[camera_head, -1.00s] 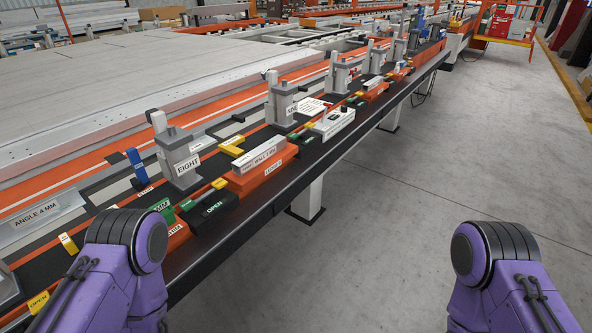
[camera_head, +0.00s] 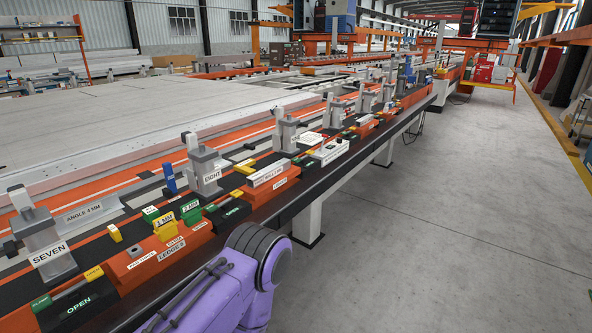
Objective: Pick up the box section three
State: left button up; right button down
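A pale grey bar (camera_head: 267,174) lies on an orange ledge block (camera_head: 272,190) beside the EIGHT clamp post. Its label seems to read "WALL" and a size in MM, but the number is too small to be sure of. I cannot tell whether it is box section three. A longer grey piece labelled ANGLE 4 MM (camera_head: 85,212) lies farther left, behind the front row. A purple arm of mine, seemingly the left, shows at the bottom centre in front of the rail. Neither gripper is in view.
Grey clamp posts SEVEN (camera_head: 42,245) and EIGHT (camera_head: 206,172) and several more stand along the dark rail. Yellow 1 MM (camera_head: 166,225) and green 2 MM (camera_head: 191,212) blocks sit between them. Black OPEN blocks (camera_head: 78,304) line the front edge. The floor (camera_head: 430,230) at right is clear.

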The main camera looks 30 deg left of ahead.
aim_at(254, 180)
jog(key=z, duration=0.25)
jog(key=i, duration=1.5)
jog(key=u, duration=0.35)
jog(key=i, duration=0.8)
jog(key=u, duration=0.6)
